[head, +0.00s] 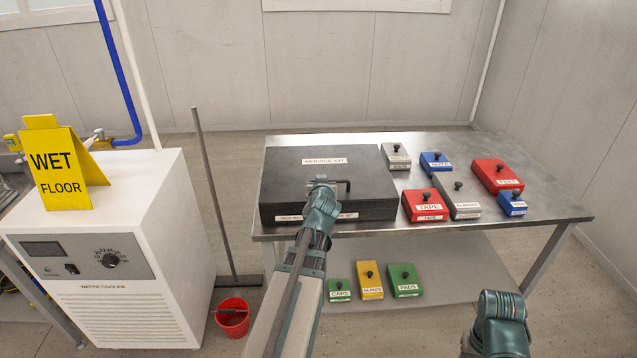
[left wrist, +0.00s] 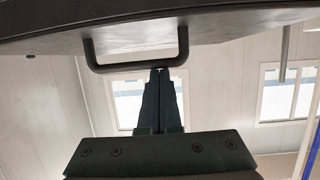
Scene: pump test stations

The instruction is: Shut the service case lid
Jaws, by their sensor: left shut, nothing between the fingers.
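The black service case (head: 284,182) stands at the left end of the metal table. Its labelled lid (head: 370,172) lies flat over the box, with no gap that I can make out. A dark handle (head: 346,184) is at the lid's front; my arm partly covers it and the front label. My left gripper (left wrist: 160,71) is shut and empty, its fingertips right at the handle bar (left wrist: 112,69) in the left wrist view. I cannot tell whether they touch. That view appears upside down. My right arm is at the lower right of the head view, its fingers out of view.
Labelled red, blue and grey boxes, such as the tape box (head: 424,206), stand right of the case. Several more sit on the lower shelf (head: 450,265). A water cooler (head: 120,235), a pole stand (head: 208,195) and a red bucket (head: 232,320) are left of the table.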

